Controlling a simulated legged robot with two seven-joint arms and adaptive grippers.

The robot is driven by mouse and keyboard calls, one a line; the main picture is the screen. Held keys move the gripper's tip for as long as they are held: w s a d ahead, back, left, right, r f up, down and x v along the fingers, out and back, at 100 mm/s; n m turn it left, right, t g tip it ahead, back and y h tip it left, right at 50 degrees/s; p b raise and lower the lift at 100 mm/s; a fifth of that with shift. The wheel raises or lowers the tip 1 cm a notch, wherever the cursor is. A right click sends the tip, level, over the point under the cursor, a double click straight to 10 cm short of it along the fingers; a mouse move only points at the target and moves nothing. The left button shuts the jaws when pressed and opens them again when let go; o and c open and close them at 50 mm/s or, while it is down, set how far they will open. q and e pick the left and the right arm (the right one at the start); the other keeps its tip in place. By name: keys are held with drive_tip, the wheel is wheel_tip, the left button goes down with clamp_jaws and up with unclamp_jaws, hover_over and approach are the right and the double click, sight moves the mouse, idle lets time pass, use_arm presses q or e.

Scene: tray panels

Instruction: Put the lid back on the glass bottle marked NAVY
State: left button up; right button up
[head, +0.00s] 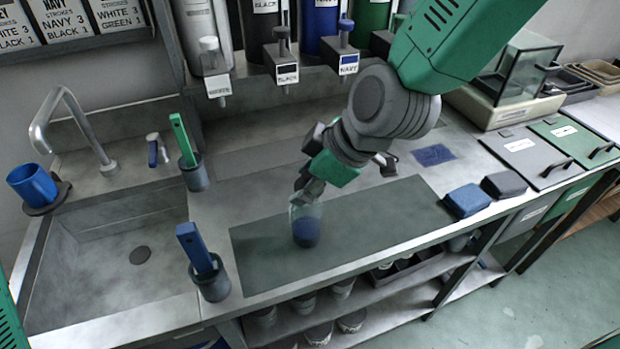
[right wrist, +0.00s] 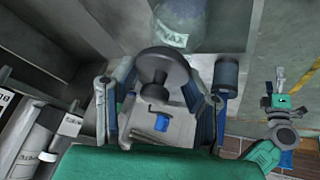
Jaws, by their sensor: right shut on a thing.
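The glass bottle (head: 306,229) with dark blue contents stands on the dark mat (head: 345,231). It also shows at the top of the right wrist view (right wrist: 192,22), where its label is partly readable. My right gripper (head: 308,190) is directly over the bottle's mouth. In the right wrist view its fingers (right wrist: 158,108) are shut on a grey round lid (right wrist: 178,62) with a knob. The lid overlaps the bottle's top; I cannot tell whether it is seated. My left gripper (right wrist: 280,80) appears small at the right of the wrist view, its fingers too small to judge.
Dark cups with a blue-handled tool (head: 196,248) and a green-handled tool (head: 183,139) stand left of the mat. The sink (head: 110,240) is farther left. A blue sponge (head: 466,200) and a dark sponge (head: 503,185) lie right. Dispensers (head: 347,64) hang behind.

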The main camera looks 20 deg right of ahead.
drive_tip(key=shift+a, duration=0.4)
drive_tip(key=shift+w+d, duration=0.1)
drive_tip(key=shift+a, duration=0.45)
drive_tip(key=shift+d, duration=0.2)
drive_tip(key=shift+d+f, duration=0.2)
drive_tip(key=shift+d, duration=0.25)
drive_tip(key=shift+f, duration=0.1)
idle(0.3)
drive_tip(key=shift+d, duration=0.15)
drive_tip(key=shift+a+p, duration=0.3)
drive_tip(key=shift+p, duration=0.1)
